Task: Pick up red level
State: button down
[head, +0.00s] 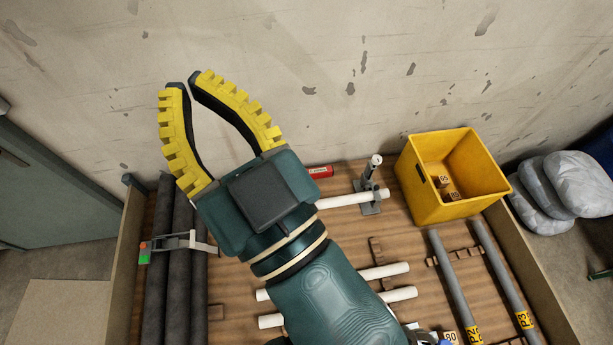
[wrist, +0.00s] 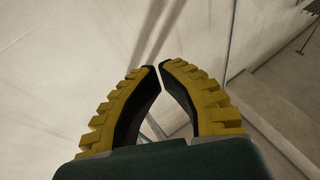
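The red level (head: 321,171) shows in the head view as a short red bar lying near the back edge of the wooden table. Its left part is hidden behind my gripper. My gripper (head: 190,80) is raised above the back left of the table, up and to the left of the level in the picture, apart from it. Its yellow-and-black fingers curve in until the tips almost meet, with nothing between them. In the wrist view my gripper (wrist: 158,66) shows the same narrow gap at the tips against the wall. The level is not visible there.
A yellow bin (head: 470,205) with small blocks stands at back right. A grey stand (head: 369,190) and a white pipe (head: 350,199) are beside the level. Dark pipes (head: 178,300) lie at left under a grey tool (head: 170,246). Grey pipes (head: 455,285) lie at right.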

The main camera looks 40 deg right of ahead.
dwell(0.4)
jog(key=shift+c, duration=2.2)
grip_release()
jog(key=shift+r, duration=0.1)
